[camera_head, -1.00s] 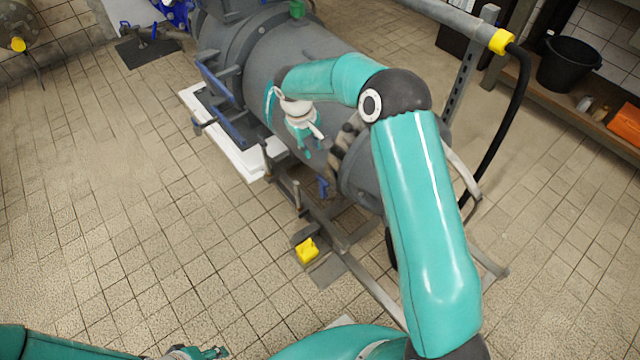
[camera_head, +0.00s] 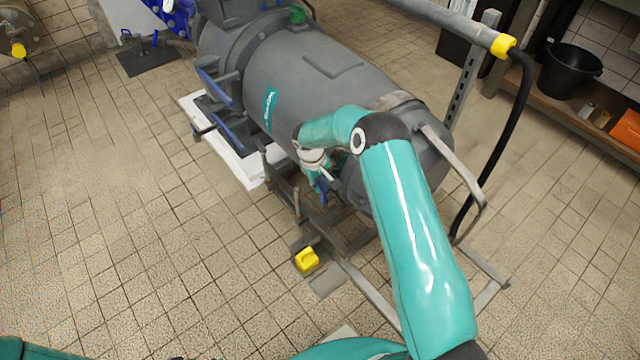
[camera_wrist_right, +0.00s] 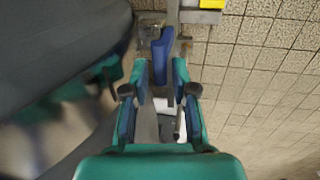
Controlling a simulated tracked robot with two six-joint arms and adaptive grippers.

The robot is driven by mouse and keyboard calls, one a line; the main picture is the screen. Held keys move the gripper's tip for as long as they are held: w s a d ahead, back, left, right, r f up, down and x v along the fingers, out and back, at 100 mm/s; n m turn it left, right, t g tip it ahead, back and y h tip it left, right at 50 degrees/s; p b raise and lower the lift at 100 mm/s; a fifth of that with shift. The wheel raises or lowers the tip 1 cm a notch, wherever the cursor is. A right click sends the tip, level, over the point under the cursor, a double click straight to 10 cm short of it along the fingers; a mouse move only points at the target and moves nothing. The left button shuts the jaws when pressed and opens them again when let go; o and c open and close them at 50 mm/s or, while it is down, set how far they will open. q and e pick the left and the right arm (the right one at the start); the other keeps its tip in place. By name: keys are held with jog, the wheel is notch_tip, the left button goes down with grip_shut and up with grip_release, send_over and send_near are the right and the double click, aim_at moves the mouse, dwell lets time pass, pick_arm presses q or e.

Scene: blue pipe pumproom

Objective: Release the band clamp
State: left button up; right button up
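The large grey cylinder (camera_head: 312,72) lies across the upper middle of the head view, and a band (camera_head: 392,100) circles it near its right end. A blue lever (camera_head: 321,188) hangs low on the cylinder's near side; I take it for the clamp's handle. It also shows in the right wrist view (camera_wrist_right: 161,52). My right gripper (camera_wrist_right: 160,75) is open, with a finger on each side of the lever's near end. I cannot tell whether either finger touches it. In the head view my arm partly hides the gripper. My left gripper is out of the frame.
A grey frame (camera_head: 365,285) with upright posts stands under the cylinder. A yellow block (camera_head: 306,260) sits by it on the tiled floor. A black hose (camera_head: 497,150) hangs to the right. A shelf with a black bucket (camera_head: 568,70) is at the upper right. Floor at left is clear.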

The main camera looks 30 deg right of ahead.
jog(key=shift+f, duration=0.15)
jog(key=shift+c, duration=0.4)
grip_shut()
